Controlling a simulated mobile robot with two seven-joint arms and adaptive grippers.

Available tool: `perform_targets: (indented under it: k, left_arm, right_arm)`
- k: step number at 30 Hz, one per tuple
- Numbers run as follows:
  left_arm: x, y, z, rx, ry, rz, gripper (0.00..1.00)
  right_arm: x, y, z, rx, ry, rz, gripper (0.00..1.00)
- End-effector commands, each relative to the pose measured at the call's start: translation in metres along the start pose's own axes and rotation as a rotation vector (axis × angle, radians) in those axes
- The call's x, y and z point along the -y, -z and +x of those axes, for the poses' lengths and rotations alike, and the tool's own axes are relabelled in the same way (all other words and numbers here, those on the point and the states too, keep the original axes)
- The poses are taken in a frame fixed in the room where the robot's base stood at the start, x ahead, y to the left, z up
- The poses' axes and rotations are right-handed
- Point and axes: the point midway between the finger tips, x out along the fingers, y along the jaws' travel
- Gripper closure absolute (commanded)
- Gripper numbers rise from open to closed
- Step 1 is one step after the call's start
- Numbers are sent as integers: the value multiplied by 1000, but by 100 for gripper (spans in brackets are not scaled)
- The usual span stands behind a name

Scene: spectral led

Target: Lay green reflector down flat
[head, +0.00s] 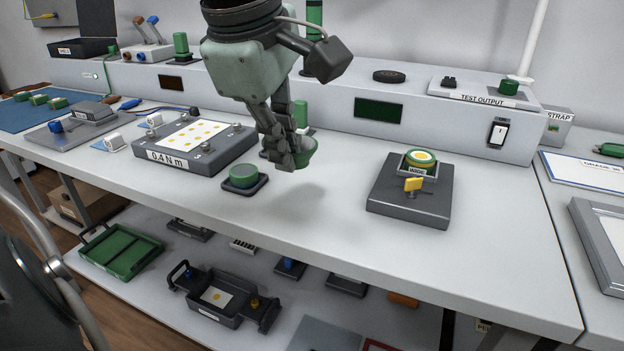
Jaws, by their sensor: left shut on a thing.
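The green reflector (308,154) is a small green cup-like piece with a pale inside. My left gripper (285,155) comes down from the top of the head view and is shut on it. The reflector looks tilted, its open side facing right, and it seems to be held above the white bench; a soft shadow lies on the bench below. The fingers hide its left part. My right gripper is not in view.
A green round piece in a dark holder (243,178) stands just left of the gripper. A dark fixture (410,203) with a yellow knob is at right. A dark plate marked 0.4 N m (180,163) is at left. The bench front (300,215) is clear.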

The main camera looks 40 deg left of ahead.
Motion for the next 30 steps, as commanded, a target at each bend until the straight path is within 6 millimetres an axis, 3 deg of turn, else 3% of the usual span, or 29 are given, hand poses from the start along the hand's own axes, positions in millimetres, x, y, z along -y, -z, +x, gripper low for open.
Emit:
perform_targets:
  k: [3,9,18,30]
  left_arm:
    - [-13,-9,21,-5,7,1,100]
    - [-26,-18,37,-1,1,0,100]
    - [-14,-19,70,1,3,0,100]
    - [-12,-19,76,1,-1,-1,100]
  right_arm:
    - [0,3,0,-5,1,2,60]
    - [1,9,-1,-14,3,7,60]
    - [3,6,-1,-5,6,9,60]
    - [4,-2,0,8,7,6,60]
